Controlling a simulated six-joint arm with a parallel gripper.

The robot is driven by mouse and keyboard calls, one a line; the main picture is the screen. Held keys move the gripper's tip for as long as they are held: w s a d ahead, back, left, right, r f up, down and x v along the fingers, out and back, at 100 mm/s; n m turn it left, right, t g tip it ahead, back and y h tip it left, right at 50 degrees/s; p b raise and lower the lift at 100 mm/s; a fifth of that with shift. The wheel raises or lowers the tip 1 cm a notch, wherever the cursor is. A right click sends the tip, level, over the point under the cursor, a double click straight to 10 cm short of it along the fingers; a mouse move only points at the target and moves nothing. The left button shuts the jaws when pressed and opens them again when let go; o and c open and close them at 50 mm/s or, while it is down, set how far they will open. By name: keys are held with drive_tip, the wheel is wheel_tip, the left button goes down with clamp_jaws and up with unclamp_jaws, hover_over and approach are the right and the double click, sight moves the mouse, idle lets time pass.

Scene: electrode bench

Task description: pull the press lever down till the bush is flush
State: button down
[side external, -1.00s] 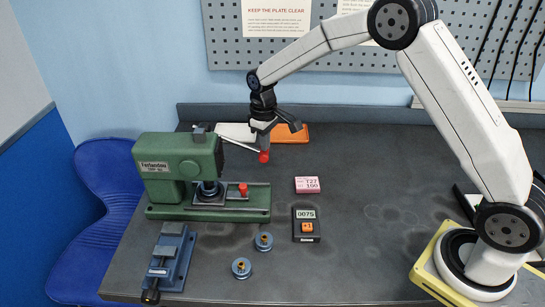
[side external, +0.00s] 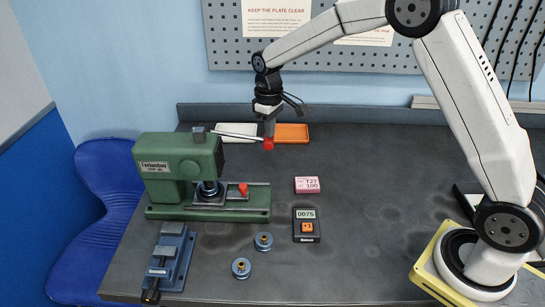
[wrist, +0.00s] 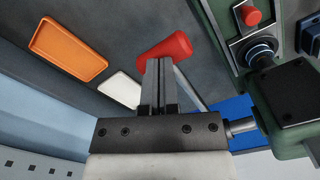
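The green press (side external: 180,165) stands at the left of the bench. Its lever (side external: 236,134) runs right from the top of the press, close to level, and ends in a red knob (side external: 268,144). My gripper (side external: 269,135) is at the knob from above. In the wrist view its two fingers (wrist: 159,62) are together, with their tips against the red knob (wrist: 165,50), which is wider than they are. I see no knob between the fingers. The ram (side external: 209,188) is over the press plate; the bush under it cannot be made out.
Two blue round parts with brass centres (side external: 263,241) (side external: 241,267) lie before the press. White (side external: 237,132) and orange trays (side external: 292,133) lie behind.

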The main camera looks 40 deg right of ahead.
drive_tip(key=shift+r, duration=2.65)
drive_tip(key=shift+w+a+r, duration=0.15)
drive_tip(key=shift+r, duration=0.65)
drive_tip(key=shift+w+a+r, duration=0.1)
drive_tip(key=shift+a+r, duration=0.05)
drive_tip(key=shift+r, duration=0.65)
drive_tip(key=shift+w+a+r, duration=0.15)
drive_tip(key=shift+r, duration=0.65)
drive_tip(key=shift+r, duration=0.15)
drive_tip(key=shift+r, duration=2.35)
